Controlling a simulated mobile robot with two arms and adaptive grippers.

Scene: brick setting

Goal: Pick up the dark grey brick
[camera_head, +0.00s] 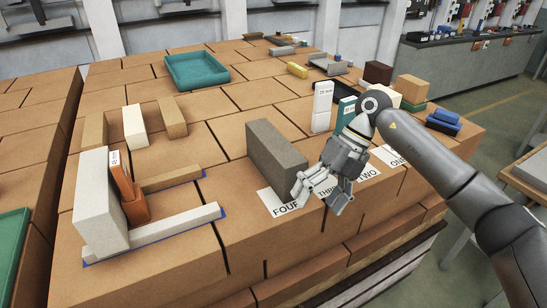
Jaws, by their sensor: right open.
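The dark grey brick (274,155) stands upright on edge on the box-topped surface, at the label reading FOUR. My right gripper (318,200) is just to the right of the brick's near end, pointing down and toward the viewer. Its fingers are apart with nothing between them. One finger is close to the brick's near right edge; I cannot tell if it touches. The gripper partly covers the labels THREE and TWO. My left gripper is not in the picture.
Behind the gripper stand a white block (322,106) and a green-and-white block (346,112). Left are a large white block (99,205), an orange holder (133,202) and blue-edged strips. A teal tray (196,70) lies at the back. Bare surface lies left of the brick.

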